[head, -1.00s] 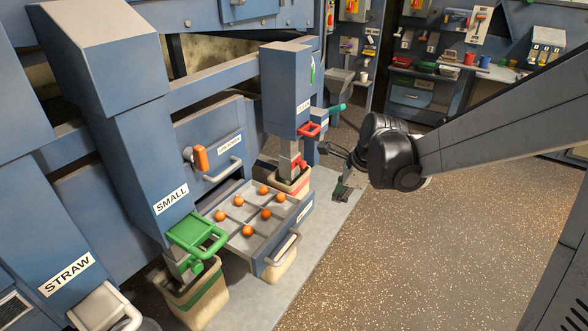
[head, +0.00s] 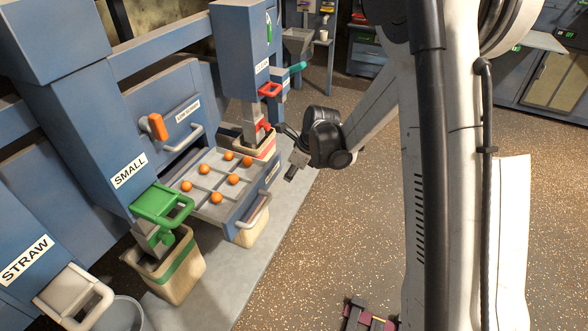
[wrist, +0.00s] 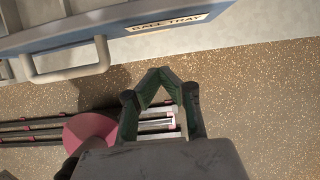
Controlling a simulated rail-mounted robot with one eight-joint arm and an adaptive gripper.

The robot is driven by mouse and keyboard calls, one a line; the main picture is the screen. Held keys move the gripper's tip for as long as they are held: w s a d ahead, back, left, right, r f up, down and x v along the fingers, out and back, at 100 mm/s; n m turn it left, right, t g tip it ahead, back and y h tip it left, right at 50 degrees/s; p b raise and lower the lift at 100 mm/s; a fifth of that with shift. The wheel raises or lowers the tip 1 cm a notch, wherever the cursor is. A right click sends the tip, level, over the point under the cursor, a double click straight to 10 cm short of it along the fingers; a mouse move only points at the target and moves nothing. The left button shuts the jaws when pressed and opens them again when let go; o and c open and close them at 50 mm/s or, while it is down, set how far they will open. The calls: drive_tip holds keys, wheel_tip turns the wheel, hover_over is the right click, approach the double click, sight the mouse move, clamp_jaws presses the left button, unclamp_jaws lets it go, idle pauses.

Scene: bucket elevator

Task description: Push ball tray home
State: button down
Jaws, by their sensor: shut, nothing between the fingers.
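The ball tray (head: 211,211) is pulled out of the blue cabinet like a drawer. Several orange balls lie in its divided compartments. Its blue front, labelled BALL TRAY (wrist: 170,22), and its pale handle (wrist: 75,68) show at the top of the wrist view; the handle (head: 258,211) also shows in the head view. My gripper (head: 290,176) is in front of the tray's right end, apart from it. In the wrist view my gripper (wrist: 158,72) is shut and empty, its tips together over the floor just short of the tray front.
A green-banded bin (head: 180,272) stands left of the tray under the SMALL chute. A red-banded bin (head: 263,146) stands behind the tray's right side. A cream bin (head: 250,236) is under the tray front. The speckled floor (head: 330,235) in front is open.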

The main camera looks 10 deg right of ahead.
drive_tip(key=shift+w+a+f+b, duration=0.1)
drive_tip(key=shift+w+a+f, duration=0.35)
drive_tip(key=shift+a, duration=0.25)
drive_tip(key=shift+w+a+f+b, duration=0.15)
drive_tip(key=shift+w+a+f, duration=0.25)
drive_tip(key=shift+w+a, duration=0.2)
drive_tip(key=shift+w+a+f+b, duration=0.1)
drive_tip(key=shift+w+a+f, duration=0.35)
drive_tip(key=shift+a, duration=0.3)
drive_tip(key=shift+w, duration=0.1)
